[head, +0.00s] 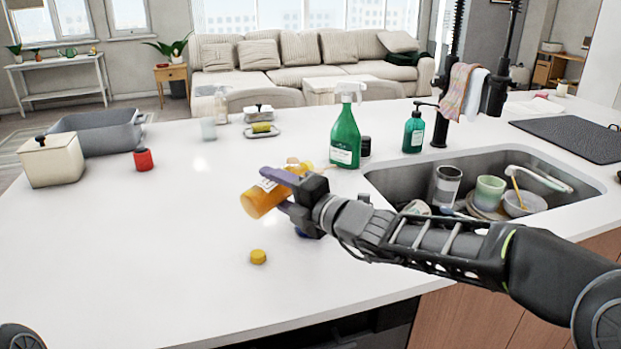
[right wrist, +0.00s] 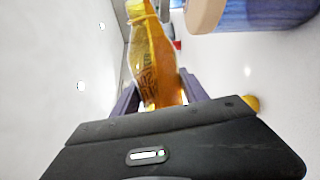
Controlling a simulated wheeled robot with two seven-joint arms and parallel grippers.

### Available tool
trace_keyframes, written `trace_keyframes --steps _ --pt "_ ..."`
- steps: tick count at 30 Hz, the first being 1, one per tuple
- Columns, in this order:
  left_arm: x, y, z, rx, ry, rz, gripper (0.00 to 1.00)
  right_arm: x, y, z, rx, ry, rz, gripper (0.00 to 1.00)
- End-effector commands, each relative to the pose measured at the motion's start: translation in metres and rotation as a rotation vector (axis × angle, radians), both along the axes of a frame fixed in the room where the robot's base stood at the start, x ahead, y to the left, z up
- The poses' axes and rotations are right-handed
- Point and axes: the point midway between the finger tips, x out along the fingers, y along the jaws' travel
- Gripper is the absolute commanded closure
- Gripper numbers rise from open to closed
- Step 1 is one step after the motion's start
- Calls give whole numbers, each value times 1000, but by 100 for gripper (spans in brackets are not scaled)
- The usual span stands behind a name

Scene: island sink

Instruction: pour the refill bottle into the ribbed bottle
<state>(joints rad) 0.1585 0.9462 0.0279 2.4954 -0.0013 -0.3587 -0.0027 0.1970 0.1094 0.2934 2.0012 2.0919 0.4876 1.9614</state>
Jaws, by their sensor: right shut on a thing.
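My right gripper (head: 283,192) is shut on an amber bottle (head: 262,200) with a printed label, likely the refill bottle. It is held tilted over the counter, its base toward the lower left in the head view. In the right wrist view the amber bottle (right wrist: 155,60) sits between the fingers. A blue, streaked body (right wrist: 255,15) with a tan rounded part stands close by there, perhaps the ribbed bottle; in the head view it is mostly hidden behind my gripper. A yellow cap (head: 258,257) lies on the counter. My left gripper is not in view.
A green spray bottle (head: 345,138), a dark jar (head: 366,147) and a teal pump bottle (head: 413,132) stand behind my right gripper. The sink (head: 390,170) with dishes is at the right. A red jar (head: 143,160) and cream canister (head: 52,163) stand left. The front-left counter (head: 130,260) is clear.

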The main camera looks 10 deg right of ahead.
Motion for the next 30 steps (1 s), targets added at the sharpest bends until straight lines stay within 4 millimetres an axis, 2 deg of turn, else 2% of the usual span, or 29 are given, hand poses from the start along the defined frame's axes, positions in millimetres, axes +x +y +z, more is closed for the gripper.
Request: trace_keyframes --steps 14,16,21,22,30 --pt "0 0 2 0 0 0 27 0 0 1 8 4 0 96" --pt "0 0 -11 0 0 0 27 0 0 -7 -11 -11 0 96" --pt "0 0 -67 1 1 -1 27 1 -2 -37 -183 -127 0 96" --pt "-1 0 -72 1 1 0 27 2 -3 -38 -216 -149 0 96" --pt "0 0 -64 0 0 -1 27 3 -4 -29 -260 -175 0 96"
